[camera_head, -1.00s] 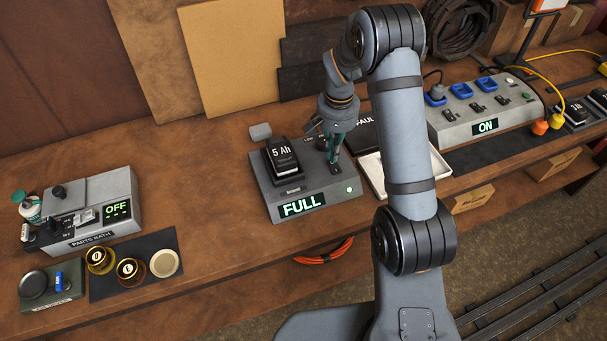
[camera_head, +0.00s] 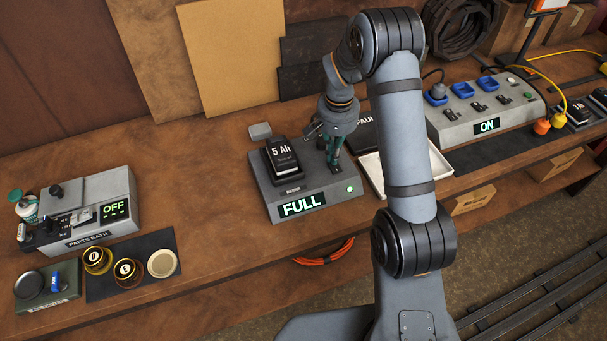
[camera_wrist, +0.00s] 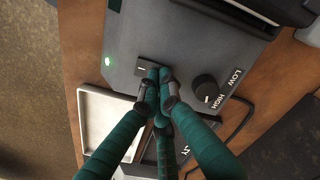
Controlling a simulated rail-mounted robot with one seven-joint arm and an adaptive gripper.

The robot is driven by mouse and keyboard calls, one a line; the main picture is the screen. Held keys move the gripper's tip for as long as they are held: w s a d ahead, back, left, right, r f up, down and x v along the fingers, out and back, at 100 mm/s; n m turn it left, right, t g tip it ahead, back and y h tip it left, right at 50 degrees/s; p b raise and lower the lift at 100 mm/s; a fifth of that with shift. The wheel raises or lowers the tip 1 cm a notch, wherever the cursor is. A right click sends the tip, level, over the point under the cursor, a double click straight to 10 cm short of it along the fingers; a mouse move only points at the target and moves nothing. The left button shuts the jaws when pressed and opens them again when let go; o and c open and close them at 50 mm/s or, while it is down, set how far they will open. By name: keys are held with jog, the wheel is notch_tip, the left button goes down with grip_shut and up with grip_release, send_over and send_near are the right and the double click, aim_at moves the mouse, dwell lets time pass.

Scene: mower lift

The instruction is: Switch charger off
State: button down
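The charger (camera_head: 262,195) is a grey box on the bench with a black 5 Ah battery (camera_head: 281,158) seated on it. Its front display (camera_head: 302,205) reads FULL, and a green light (camera_head: 350,189) is lit. In the wrist view the charger (camera_wrist: 195,45) shows a dark rocker switch (camera_wrist: 146,68) marked with a line, and a round LOW/HIGH knob (camera_wrist: 204,88). My gripper (camera_head: 334,164) is down at the charger's right part. Its green fingers (camera_wrist: 159,76) are together, tips at the switch and covering part of it. I cannot tell whether they press it.
A white tray (camera_head: 372,174) lies just right of the charger. A power station (camera_head: 445,130) reading ON stands further right. The parts bath (camera_head: 90,215) reading OFF is at the left, with jars in front. The bench between bath and charger is clear.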

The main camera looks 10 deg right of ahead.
jog(key=shift+s+f, duration=0.1)
jog(key=shift+f, duration=0.2)
jog(key=shift+r, duration=0.2)
jog(key=shift+r+p, duration=2.4)
jog(key=shift+r, duration=1)
notch_tip(320, 180, down, 7)
jog(key=b, duration=0.5)
